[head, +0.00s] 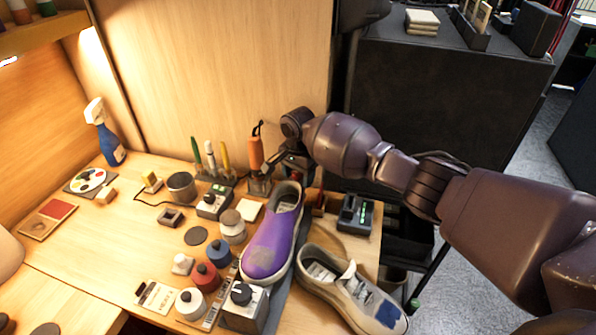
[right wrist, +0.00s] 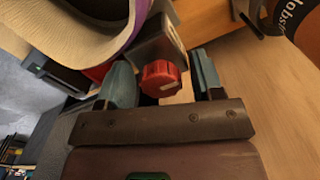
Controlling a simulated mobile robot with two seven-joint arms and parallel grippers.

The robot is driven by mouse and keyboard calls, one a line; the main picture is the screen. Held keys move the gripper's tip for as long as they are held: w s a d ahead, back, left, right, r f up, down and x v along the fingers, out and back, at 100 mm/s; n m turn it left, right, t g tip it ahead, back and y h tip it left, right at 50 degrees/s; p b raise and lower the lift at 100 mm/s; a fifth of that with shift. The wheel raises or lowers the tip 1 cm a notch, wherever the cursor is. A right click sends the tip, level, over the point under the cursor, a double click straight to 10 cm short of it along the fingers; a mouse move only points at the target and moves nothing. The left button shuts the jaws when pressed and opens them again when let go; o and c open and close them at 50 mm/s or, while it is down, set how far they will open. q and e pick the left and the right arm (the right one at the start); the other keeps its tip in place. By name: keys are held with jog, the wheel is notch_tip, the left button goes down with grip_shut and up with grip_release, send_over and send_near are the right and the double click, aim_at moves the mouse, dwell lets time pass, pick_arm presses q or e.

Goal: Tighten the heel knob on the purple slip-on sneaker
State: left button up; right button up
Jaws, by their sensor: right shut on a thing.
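The purple slip-on sneaker (head: 268,248) stands on the workbench with its toe toward me and its heel toward the back wall. Its pale lining and purple upper also show at the top left of the right wrist view (right wrist: 122,42). The red heel knob (right wrist: 161,79) sits on a grey metal block (right wrist: 160,42) beside the heel. In the head view my right gripper (head: 274,168) partly hides the heel area. My left gripper is not in view.
A grey-beige sneaker with a blue patch (head: 350,288) lies right of the purple one. An orange-handled tool (head: 256,150) stands close behind my gripper. Several bottles, including a red one (head: 206,276), and a black-knobbed box (head: 243,305) crowd the left side. A dark device (head: 355,214) stands right.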

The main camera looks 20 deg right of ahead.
jog(key=shift+s+a, duration=0.1)
jog(key=shift+a, duration=0.1)
jog(key=shift+o, duration=0.4)
jog(key=shift+a+r+m+p, duration=0.1)
jog(key=shift+m+p, duration=0.85)
jog(key=shift+m, duration=0.05)
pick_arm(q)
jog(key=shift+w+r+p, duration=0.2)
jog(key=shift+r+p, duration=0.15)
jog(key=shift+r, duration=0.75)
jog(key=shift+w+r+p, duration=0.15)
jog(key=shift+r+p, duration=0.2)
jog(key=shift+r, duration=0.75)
pick_arm(e)
jog(key=shift+o, duration=0.3)
jog(key=shift+m, duration=1)
jog(key=shift+r, duration=0.1)
